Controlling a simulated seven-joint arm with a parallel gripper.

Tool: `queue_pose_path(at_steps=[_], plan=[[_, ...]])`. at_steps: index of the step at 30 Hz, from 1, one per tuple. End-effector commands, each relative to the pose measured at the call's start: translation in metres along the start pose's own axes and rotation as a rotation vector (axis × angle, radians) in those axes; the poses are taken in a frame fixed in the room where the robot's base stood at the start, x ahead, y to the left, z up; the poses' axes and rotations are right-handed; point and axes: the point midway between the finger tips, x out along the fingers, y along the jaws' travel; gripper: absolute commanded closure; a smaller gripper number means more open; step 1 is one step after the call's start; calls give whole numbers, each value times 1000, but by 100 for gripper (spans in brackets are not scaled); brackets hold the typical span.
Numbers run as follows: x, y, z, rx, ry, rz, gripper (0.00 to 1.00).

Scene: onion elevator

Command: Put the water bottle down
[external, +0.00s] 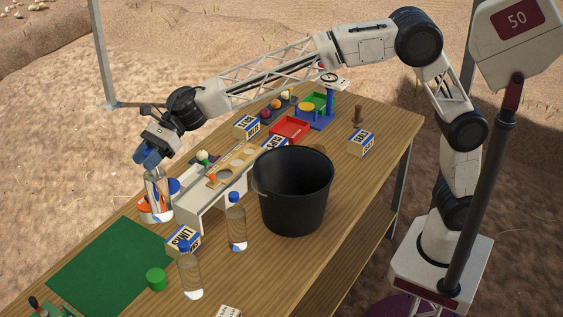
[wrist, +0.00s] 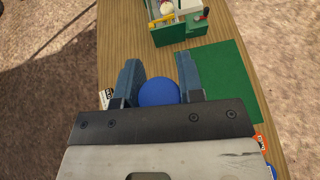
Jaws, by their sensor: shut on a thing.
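My gripper (external: 152,158) points down at the left part of the table, shut on a clear water bottle (external: 158,183) near its top. In the wrist view, the bottle's round blue cap (wrist: 158,92) sits between my two blue fingers (wrist: 158,88). The bottle hangs about upright beside the white stand, in front of or among orange and white items; I cannot tell whether its base touches anything. Two similar bottles with blue caps stand on the table: one by the black bucket (external: 236,222), one nearer the front (external: 190,272).
A green mat (external: 105,265) lies on the wooden table (external: 330,245), also in the wrist view (wrist: 215,85). A white stand (external: 195,206), black bucket (external: 292,200), small boxes (external: 183,240) and a green cylinder (external: 155,279) are nearby. The mat's middle is clear.

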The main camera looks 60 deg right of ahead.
Motion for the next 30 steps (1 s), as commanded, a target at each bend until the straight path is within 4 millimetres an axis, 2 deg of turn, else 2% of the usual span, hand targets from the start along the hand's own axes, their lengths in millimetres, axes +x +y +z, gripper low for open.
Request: queue_pose_path(at_steps=[3,9,30], plan=[[-27,1,-5,4,-1,-16,100],[-66,4,-18,15,0,-39,100],[-193,32,-70,48,0,-121,100]])
